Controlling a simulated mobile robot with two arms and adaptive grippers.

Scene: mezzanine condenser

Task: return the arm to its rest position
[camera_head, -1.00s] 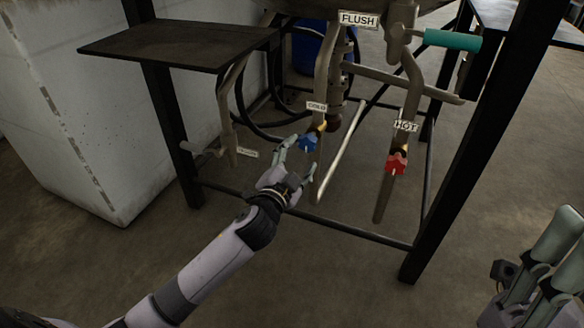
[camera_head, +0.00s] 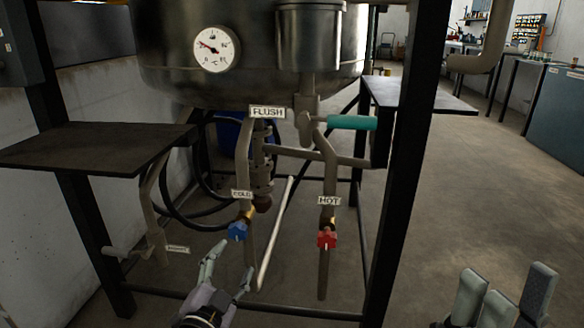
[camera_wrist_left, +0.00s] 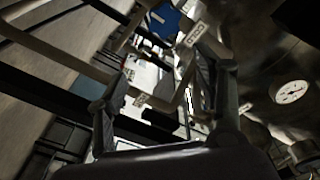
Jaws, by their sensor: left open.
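My left gripper (camera_head: 230,278) is at the bottom of the head view, open and empty, below the blue valve handle (camera_head: 237,231) on the pipe labelled COLD. In the left wrist view its two dark fingers (camera_wrist_left: 165,95) stand apart with nothing between them. My right gripper (camera_head: 505,297) is at the lower right of the head view, over bare floor. Its pale fingers show apart and hold nothing that I can see. The rest of both arms is mostly out of frame.
A red valve handle (camera_head: 326,239) sits on the HOT pipe. A teal lever (camera_head: 352,122) is beside the FLUSH label (camera_head: 267,112). A dark shelf (camera_head: 95,148) juts out at left. A black frame post (camera_head: 408,165) stands between the pipes and the open floor (camera_head: 470,200).

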